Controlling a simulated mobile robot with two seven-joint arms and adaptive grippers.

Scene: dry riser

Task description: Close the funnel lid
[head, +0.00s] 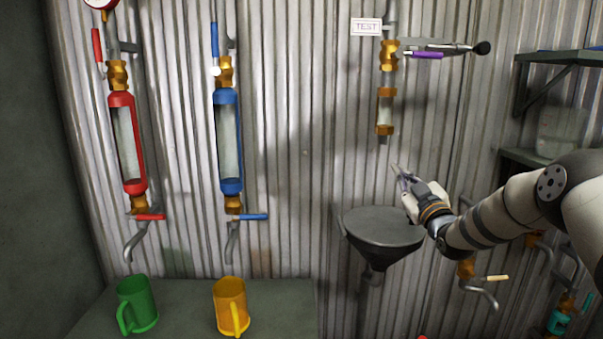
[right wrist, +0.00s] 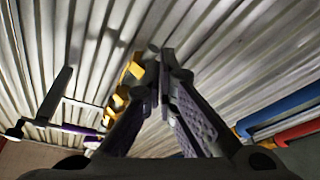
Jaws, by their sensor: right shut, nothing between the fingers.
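The grey funnel (head: 384,264) stands against the corrugated wall, right of centre in the head view. Its round top looks dark grey; I cannot tell whether this is the open bowl or a lid, and no separate lid stands out. My right gripper (head: 398,170) is above the funnel's right side, apart from it, with its fingers pointing up and left. In the right wrist view its fingers (right wrist: 161,52) are together and empty, pointing towards the wall. The funnel does not show there. My left gripper is in neither view.
A brass test pipe (head: 386,112) with a purple-handled valve (head: 427,56) hangs above the funnel. Red (head: 127,143) and blue (head: 228,143) tubes are on the wall to the left. Green (head: 136,304) and yellow (head: 231,304) mugs stand on a bench below. Shelves are at the right.

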